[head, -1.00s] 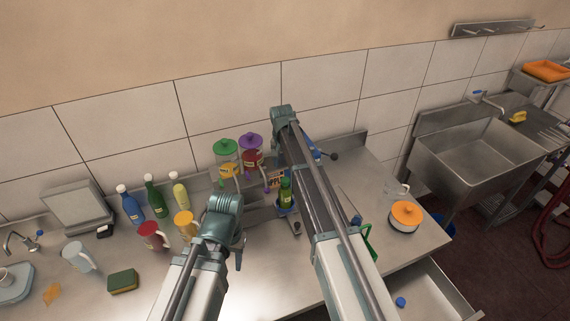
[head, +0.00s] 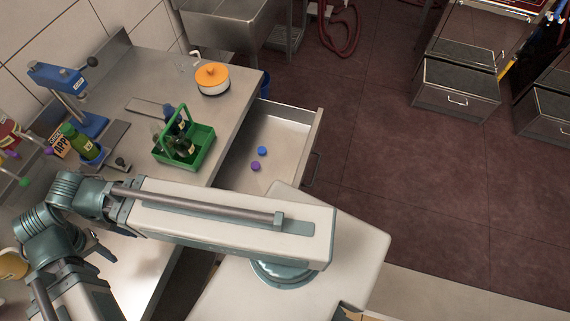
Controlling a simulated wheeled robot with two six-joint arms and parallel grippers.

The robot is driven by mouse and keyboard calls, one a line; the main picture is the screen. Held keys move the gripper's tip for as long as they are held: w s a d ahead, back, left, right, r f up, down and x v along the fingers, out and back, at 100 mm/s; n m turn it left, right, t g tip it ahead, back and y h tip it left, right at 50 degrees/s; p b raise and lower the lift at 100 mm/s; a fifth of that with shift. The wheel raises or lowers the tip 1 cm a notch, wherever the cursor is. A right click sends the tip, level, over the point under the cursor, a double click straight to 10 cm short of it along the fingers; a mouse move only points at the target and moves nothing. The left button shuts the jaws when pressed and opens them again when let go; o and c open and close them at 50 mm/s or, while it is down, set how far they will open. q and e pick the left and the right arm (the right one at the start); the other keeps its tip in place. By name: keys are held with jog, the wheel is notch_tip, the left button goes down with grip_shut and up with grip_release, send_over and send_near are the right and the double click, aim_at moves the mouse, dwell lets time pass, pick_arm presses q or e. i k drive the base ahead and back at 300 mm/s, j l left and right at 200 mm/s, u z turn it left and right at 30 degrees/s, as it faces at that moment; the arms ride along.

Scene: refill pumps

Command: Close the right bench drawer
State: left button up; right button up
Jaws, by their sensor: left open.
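The right bench drawer (head: 293,133) stands pulled out from the front of the bench. Its front panel (head: 316,143) faces right, with a handle (head: 313,171) on the outside. A blue cap (head: 262,151) and a purple cap (head: 255,166) lie inside on its floor. My right arm's white link crosses below the drawer and my pale base is close to its near end. My left gripper (head: 112,265) is at the lower left over the bench, open, partly hidden, and well apart from the drawer. My right gripper cannot be made out.
On the bench (head: 150,95) are a green carrier (head: 197,155) with dark bottles, an orange-lidded pot (head: 212,79), a blue press (head: 73,92) and a green bottle (head: 80,142). A metal sink (head: 235,25) stands beyond. The floor (head: 400,170) right of the drawer is clear.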

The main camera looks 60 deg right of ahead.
aim_at(289, 134)
jog(key=k+l, duration=0.55)
jog(key=l+z, duration=0.1)
jog(key=z, duration=0.95)
